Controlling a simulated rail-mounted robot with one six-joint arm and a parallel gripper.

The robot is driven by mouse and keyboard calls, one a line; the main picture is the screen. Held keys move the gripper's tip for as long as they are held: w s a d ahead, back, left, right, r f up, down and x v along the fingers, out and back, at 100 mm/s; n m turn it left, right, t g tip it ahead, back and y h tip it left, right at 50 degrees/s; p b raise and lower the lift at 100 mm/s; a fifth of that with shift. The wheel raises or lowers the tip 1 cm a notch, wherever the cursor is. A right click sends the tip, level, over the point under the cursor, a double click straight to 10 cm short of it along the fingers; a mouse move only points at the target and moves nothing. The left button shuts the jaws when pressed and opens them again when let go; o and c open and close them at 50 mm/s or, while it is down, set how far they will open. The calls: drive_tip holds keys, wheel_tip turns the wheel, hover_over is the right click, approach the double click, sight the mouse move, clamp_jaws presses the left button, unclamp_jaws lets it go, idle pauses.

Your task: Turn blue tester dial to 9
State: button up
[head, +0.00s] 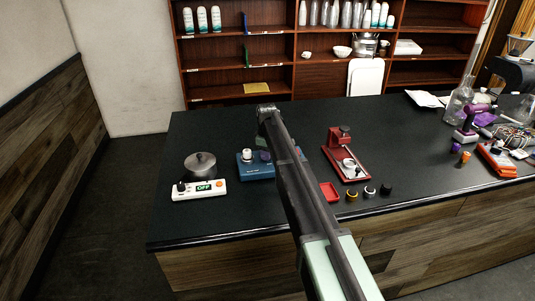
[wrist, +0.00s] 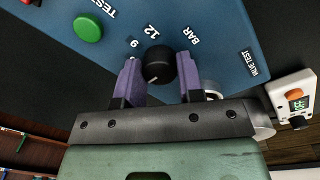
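The blue tester (head: 245,170) stands on the dark counter, partly behind my arm in the head view. Its blue face (wrist: 225,45) fills the top of the wrist view, with a green button and the printed marks 9, 12 and BAR. The black dial (wrist: 160,65) sits below those marks; a small pale line shows at its lower left edge. My gripper (wrist: 160,72) has its two purple fingers on either side of the dial, with narrow gaps, so it looks open around it. Contact is hard to judge. In the head view the dial is hidden.
A white box with a green OFF display (head: 203,188) stands left of the tester, by a round metal pot (head: 200,163). A red stand (head: 347,160), a red tray (head: 329,192) and several small knobs are to the right. The counter's back left is clear.

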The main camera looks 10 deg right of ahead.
drive_tip(key=shift+c, duration=1.3)
drive_tip(key=shift+m, duration=0.4)
drive_tip(key=m, duration=1.1)
drive_tip(key=shift+m+g, duration=0.3)
drive_tip(key=shift+m, duration=1.6)
